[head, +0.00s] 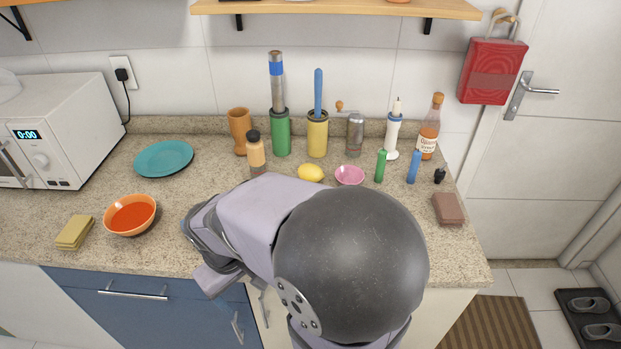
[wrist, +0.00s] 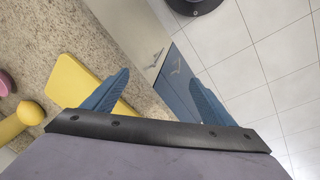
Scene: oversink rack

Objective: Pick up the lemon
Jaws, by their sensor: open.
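The yellow lemon (head: 311,172) lies on the counter in the head view, left of the pink bowl (head: 349,175) and just behind my arm. In the head view my arm hides much of the gripper.
A flat yellow board (wrist: 82,82) lies near the left finger. Green (head: 281,134) and yellow (head: 317,136) holders stand behind the lemon. An amber bottle (head: 256,156) stands to its left.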

